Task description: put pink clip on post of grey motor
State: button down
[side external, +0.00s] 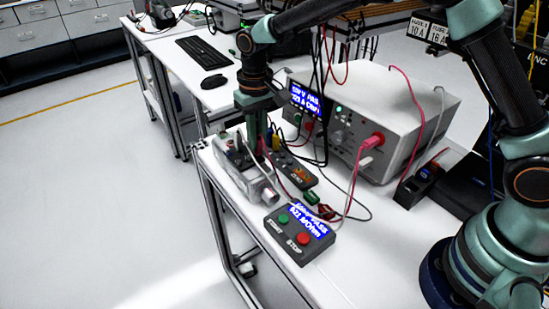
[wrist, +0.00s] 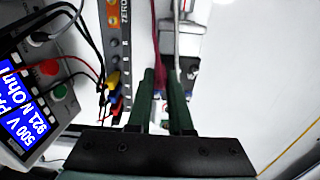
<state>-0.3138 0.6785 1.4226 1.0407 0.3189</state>
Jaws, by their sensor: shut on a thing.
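The grey motor (side external: 238,160) lies near the left edge of the white bench, its cylindrical end toward the camera. In the wrist view the grey motor (wrist: 189,42) shows just beyond my fingertips, slightly right. My gripper (side external: 252,138) points down at the motor's far right side. In the wrist view my gripper (wrist: 161,78) is closed on the pink clip (wrist: 160,68), a thin dark pink piece between the green fingers. A pink lead runs up from it. The clip is mostly hidden by the fingers. I cannot tell whether it touches a post.
A strip with coloured clips (side external: 300,172) lies right of the motor. A grey box with buttons (side external: 300,235) stands in front. A large tester (side external: 375,115) with a pink plug (side external: 371,144) stands behind, its loose leads crossing the bench. The bench's left edge is close.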

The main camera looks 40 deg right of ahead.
jog(key=shift+r, duration=0.1)
jog(key=shift+r, duration=2.45)
jog(key=a+r, duration=0.2)
jog(key=a, duration=0.3)
jog(key=shift+a+f, duration=0.1)
jog(key=shift+f, duration=3.3)
jog(key=shift+f, duration=0.15)
jog(key=c, duration=0.8)
grip_release()
jog(key=shift+o, duration=0.2)
